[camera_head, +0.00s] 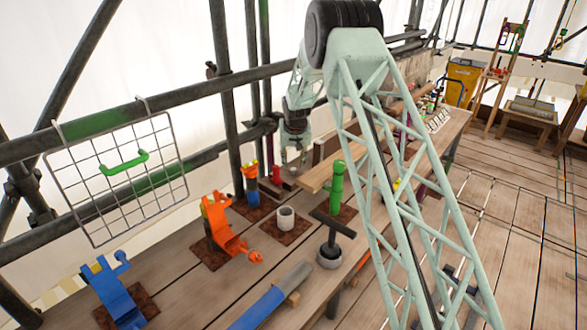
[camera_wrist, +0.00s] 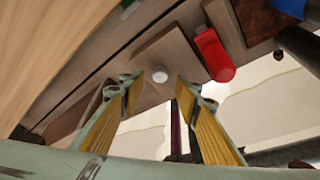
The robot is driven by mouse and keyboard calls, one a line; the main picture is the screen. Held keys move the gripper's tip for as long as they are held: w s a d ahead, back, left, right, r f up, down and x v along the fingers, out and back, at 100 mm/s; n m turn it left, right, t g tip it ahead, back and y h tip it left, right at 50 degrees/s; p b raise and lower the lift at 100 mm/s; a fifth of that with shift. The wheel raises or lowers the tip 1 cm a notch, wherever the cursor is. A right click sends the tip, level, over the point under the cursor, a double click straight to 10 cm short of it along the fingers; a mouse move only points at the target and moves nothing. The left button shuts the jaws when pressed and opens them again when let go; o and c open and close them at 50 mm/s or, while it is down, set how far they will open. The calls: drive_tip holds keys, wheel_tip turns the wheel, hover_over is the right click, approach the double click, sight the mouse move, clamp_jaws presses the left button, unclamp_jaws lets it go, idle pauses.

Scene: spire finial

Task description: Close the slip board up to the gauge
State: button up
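My gripper (camera_wrist: 158,86) is open, its two yellow-padded fingers apart with nothing between the pads. In the wrist view a pale round knob (camera_wrist: 160,75) shows between and just beyond the fingertips. It is on a flat brown board (camera_wrist: 172,57), which looks like the slip board. A red rounded piece (camera_wrist: 214,55) lies beside that board; I cannot tell whether it is the gauge. In the head view my gripper (camera_head: 294,157) points down over the bench, close above the knob (camera_head: 293,171), with the red piece (camera_head: 277,174) to its left. The board is partly hidden there.
A light plank (camera_head: 318,178) lies beside the gripper. Scaffold tubes (camera_head: 225,85) run behind.

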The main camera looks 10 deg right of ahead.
sight(293, 169)
drive_tip(key=shift+x, duration=1.9)
drive_tip(key=shift+c, duration=0.7)
clamp_jaws()
drive_tip(key=shift+s+a+b, duration=0.6)
drive_tip(key=shift+s+a, duration=0.1)
drive_tip(key=shift+a, duration=0.25)
drive_tip(key=shift+o, duration=0.7)
unclamp_jaws()
